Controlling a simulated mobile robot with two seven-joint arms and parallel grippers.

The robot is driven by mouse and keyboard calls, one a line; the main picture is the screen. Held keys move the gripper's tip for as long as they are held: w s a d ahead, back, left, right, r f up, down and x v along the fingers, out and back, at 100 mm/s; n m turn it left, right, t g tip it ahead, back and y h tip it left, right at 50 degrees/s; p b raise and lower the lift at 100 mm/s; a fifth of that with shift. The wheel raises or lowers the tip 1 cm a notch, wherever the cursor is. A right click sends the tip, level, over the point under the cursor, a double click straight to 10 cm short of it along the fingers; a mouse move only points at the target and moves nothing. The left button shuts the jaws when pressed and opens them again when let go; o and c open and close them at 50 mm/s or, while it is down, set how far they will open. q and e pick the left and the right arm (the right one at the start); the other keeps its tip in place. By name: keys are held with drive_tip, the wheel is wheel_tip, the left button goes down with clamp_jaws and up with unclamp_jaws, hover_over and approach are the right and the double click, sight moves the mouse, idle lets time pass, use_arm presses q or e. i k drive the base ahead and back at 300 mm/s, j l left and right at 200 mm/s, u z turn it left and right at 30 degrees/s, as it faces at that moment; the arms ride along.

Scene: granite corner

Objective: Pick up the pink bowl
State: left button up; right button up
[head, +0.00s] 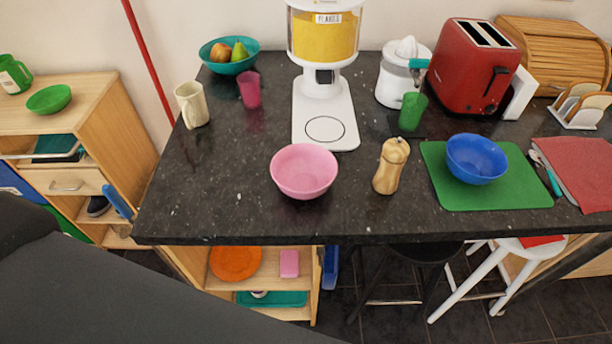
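The pink bowl (304,172) sits upright on the dark granite counter (233,205), near its front edge and just in front of the white base of the flakes dispenser (325,90). The bowl looks empty. Nothing touches it that I can see. Neither of my grippers shows in the head view. A large dark grey shape crosses the lower left corner.
Further right, a blue bowl (477,159) rests on a green board (440,190). A pink cup (249,90) and a cream mug (191,105) stand back left. The counter left of the bowl is clear.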

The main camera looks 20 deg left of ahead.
sight(302, 171)
drive_tip(key=i+l+u, duration=0.15)
drive_tip(key=l+u, duration=0.25)
drive_tip(key=l, duration=0.55)
drive_tip(key=l+u, duration=0.4)
drive_tip(key=l, duration=0.5)
